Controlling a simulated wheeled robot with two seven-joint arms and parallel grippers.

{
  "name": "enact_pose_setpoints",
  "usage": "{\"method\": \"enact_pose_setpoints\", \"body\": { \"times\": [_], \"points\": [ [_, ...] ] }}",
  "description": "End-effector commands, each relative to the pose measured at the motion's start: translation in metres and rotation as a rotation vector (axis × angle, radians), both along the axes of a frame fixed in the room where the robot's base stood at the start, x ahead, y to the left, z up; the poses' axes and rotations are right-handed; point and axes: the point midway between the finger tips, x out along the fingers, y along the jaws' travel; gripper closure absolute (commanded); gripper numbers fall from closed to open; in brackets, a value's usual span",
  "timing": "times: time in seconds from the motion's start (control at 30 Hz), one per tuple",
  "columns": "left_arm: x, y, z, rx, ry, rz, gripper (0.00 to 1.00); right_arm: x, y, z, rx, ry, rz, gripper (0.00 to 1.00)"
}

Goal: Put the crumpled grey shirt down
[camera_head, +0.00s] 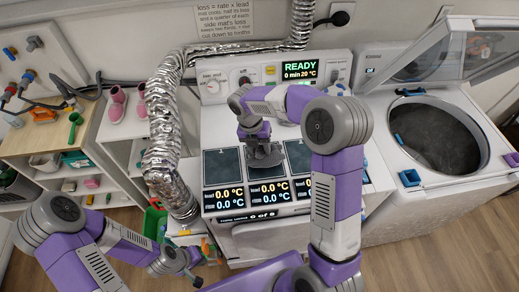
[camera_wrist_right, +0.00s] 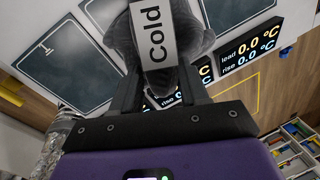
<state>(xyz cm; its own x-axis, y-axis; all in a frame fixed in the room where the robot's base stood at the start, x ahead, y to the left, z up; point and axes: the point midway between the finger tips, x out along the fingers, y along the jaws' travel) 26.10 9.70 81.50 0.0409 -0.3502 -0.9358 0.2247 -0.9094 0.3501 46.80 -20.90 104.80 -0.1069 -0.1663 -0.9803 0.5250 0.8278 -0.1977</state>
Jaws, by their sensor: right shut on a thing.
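The crumpled grey shirt (camera_head: 263,154) is between the fingers of my right gripper (camera_head: 258,135), over or on the second dark mat from the left; I cannot tell whether it touches. In the right wrist view the grey shirt (camera_wrist_right: 194,45) bulges around a white label reading "Cold" (camera_wrist_right: 154,35). My right gripper (camera_wrist_right: 157,95) is shut on it, and the cloth hides much of the mat below. My left gripper (camera_head: 192,272) hangs low at the front left, away from the shirt; its fingers are too small to read.
The left mat (camera_head: 222,167) and another mat (camera_head: 299,156) are bare. Displays below read 0.0 °C, and a panel (camera_head: 300,70) reads READY. A silver hose (camera_head: 163,130) runs left of the machine. An open-lidded washer drum (camera_head: 438,137) stands right, shelves (camera_head: 60,140) left.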

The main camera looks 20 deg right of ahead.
Motion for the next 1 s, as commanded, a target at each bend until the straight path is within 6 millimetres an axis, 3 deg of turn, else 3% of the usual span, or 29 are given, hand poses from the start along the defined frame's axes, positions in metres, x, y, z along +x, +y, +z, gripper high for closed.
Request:
{"method": "enact_pose_setpoints", "body": {
  "times": [0.1, 0.5, 0.53, 0.67, 1.0],
  "points": [
    [0.0002, 0.0, -0.0014, 0.0, 0.0, 0.0, 1.0, -0.0001, -0.0001, -0.0114, 0.0, 0.0, -0.001, 0.92],
    [0.0002, -0.0001, -0.0023, 0.0, 0.0, 0.0, 1.0, 0.0001, -0.0003, -0.0157, -0.001, -0.001, -0.001, 0.92],
    [0.0002, -0.0001, -0.002, 0.0, 0.0, 0.0, 1.0, 0.0, -0.0003, -0.0153, -0.001, -0.001, -0.001, 0.51],
    [0.0002, 0.0, -0.0019, 0.0, 0.0, 0.0, 1.0, 0.0, -0.0003, -0.0149, -0.001, -0.001, -0.001, 0.31],
    [0.0002, -0.0001, -0.0008, 0.0, 0.0, 0.0, 1.0, 0.0003, -0.0001, -0.0114, 0.0, -0.002, -0.001, 0.3]
  ]
}}
